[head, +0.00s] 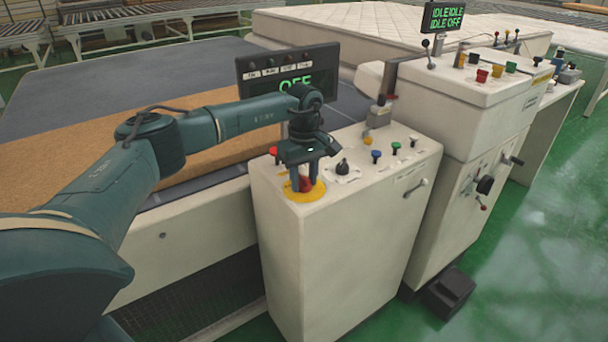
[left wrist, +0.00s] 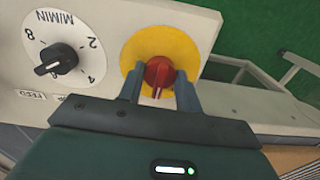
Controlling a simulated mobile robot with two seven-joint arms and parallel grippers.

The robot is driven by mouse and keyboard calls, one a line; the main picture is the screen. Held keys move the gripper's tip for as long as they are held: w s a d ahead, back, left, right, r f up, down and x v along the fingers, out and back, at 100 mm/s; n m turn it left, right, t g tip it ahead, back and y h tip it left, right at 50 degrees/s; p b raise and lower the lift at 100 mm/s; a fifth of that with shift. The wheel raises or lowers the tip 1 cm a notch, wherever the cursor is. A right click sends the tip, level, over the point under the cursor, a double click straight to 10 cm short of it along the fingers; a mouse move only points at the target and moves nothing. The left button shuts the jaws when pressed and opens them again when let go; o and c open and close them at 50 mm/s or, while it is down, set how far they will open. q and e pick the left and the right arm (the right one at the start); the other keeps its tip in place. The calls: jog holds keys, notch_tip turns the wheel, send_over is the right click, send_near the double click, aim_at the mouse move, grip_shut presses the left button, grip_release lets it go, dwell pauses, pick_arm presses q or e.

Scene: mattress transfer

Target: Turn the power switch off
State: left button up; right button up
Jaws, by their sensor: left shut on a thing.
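The power switch is a red rotary knob (left wrist: 158,75) on a yellow round plate (left wrist: 145,46), seen in the left wrist view. In the head view the red knob (head: 306,184) and yellow plate (head: 316,192) sit on the near corner of the white control cabinet (head: 330,262). My left gripper (left wrist: 160,88) is shut on the red knob, one finger on each side. It also shows in the head view (head: 304,186), pointing down at the knob. A display (head: 295,84) behind my gripper reads OFF in green, partly covered by my arm. My right gripper is not in view.
A black speed dial (left wrist: 56,60) stands beside the plate, also in the head view (head: 342,168). A second control cabinet (head: 462,92) stands to the right.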

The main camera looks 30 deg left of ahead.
aim_at(304, 177)
pick_arm(q)
jog(key=n+p, duration=0.1)
jog(key=n, duration=0.3)
jog(key=shift+r+n, duration=0.1)
jog(key=shift+n, duration=0.3)
jog(key=n, duration=0.4)
jog(key=shift+n+p, duration=0.35)
jog(key=shift+n, duration=0.05)
jog(key=shift+w, duration=0.1)
jog(key=o, duration=1)
notch_tip(304, 177, up, 13)
jog(key=shift+r+b, duration=0.1)
jog(key=shift+b, duration=0.6)
